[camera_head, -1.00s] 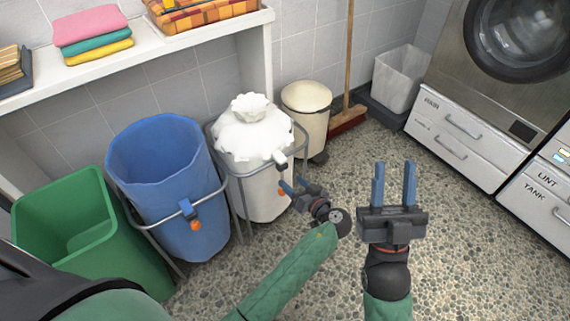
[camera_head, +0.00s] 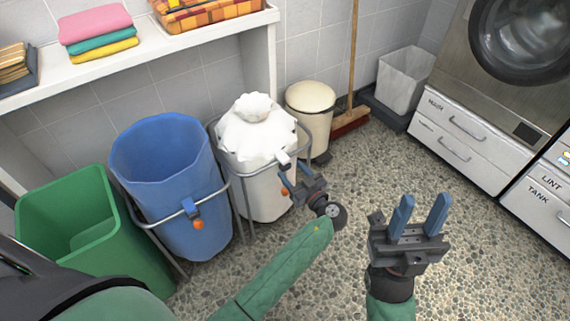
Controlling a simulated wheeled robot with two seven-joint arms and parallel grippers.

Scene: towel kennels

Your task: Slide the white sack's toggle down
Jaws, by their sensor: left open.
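The white sack (camera_head: 266,192) hangs in a grey metal frame, its gathered top (camera_head: 256,118) bunched above the rim. A small orange piece (camera_head: 284,191) shows lower, beside the gripper fingers. My right gripper (camera_head: 421,215) is open and empty over the floor, fingers pointing up in the picture.
A blue sack (camera_head: 165,165) in a frame and a green bin (camera_head: 85,235) stand to the left. A cream bin (camera_head: 310,110), a broom (camera_head: 350,119) and a pale basket (camera_head: 402,78) stand behind. A shelf (camera_head: 140,52) is above. The floor on the right is clear.

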